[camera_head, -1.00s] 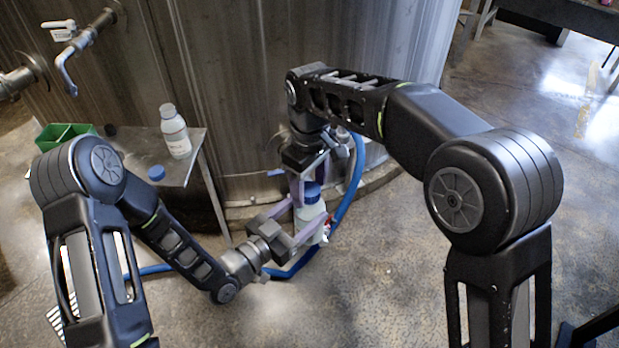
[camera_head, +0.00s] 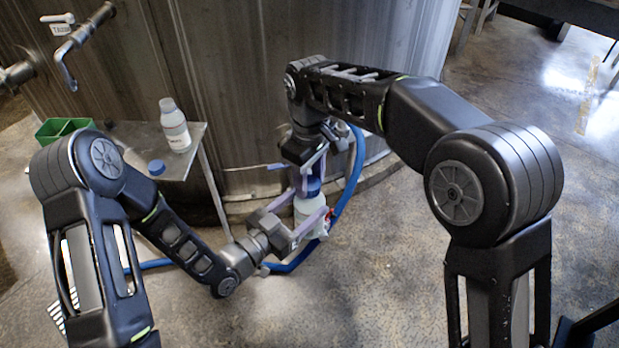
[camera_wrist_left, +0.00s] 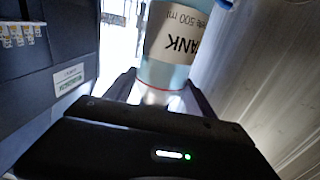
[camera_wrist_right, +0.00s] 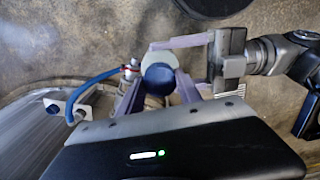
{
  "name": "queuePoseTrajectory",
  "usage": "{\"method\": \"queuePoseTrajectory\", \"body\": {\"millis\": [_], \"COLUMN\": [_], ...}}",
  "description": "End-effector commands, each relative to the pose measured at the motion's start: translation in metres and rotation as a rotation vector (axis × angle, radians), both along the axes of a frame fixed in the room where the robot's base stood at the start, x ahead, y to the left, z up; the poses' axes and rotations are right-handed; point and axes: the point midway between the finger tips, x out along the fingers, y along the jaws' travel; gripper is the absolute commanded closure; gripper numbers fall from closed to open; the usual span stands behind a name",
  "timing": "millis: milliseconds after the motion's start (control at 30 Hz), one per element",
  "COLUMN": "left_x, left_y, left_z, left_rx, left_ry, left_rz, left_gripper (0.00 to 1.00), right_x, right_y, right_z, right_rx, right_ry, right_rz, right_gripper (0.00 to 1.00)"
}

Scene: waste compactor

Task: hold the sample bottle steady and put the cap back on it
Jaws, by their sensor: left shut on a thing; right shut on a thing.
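The sample bottle (camera_head: 309,208) stands about upright in the air in front of the steel tank wall. My left gripper (camera_head: 307,219) is shut around its body. In the left wrist view its pale blue body and white label (camera_wrist_left: 178,40) show between the fingers. The blue cap (camera_head: 312,186) is at the bottle's top, between the fingers of my right gripper (camera_head: 309,181), which is shut on it. The right wrist view shows the cap (camera_wrist_right: 158,79) from above, over the pale bottle. I cannot tell whether the cap is fully seated.
A metal side table (camera_head: 192,160) at left holds a second bottle (camera_head: 175,127), a loose blue cap (camera_head: 156,167) and a green box (camera_head: 62,129). A blue hose (camera_head: 352,185) runs close behind the grippers.

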Motion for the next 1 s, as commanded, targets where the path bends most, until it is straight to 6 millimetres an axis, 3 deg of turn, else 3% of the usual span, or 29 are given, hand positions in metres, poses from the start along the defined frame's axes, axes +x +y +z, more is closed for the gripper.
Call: {"method": "queuePoseTrajectory", "body": {"millis": [200,233,500,833,1000], "left_x": [0.0,0.0,0.0,0.0,0.0], "left_y": [0.0,0.0,0.0,0.0,0.0], "left_z": [0.001,0.001,0.001,0.001,0.001], "left_rx": [-0.001,-0.001,-0.001,-0.001,-0.001], "left_ry": [-0.003,-0.003,-0.003,-0.003,-0.003], "left_rz": [-0.001,-0.001,-0.001,-0.001,-0.001], "left_gripper": [1.0,1.0,1.0,1.0,1.0], "right_x": [0.001,0.001,0.0,0.0,0.001], "right_y": [-0.001,-0.001,0.0,0.0,0.0], "right_z": [0.0,0.0,0.0,0.002,0.018], "right_rx": [0.0,0.0,0.0,0.0,0.002], "right_ry": [-0.001,-0.002,-0.001,-0.001,-0.003], "right_rz": [-0.007,-0.007,-0.007,-0.006,-0.006], "right_gripper": [1.0,0.56,0.34,0.33,0.33]}}
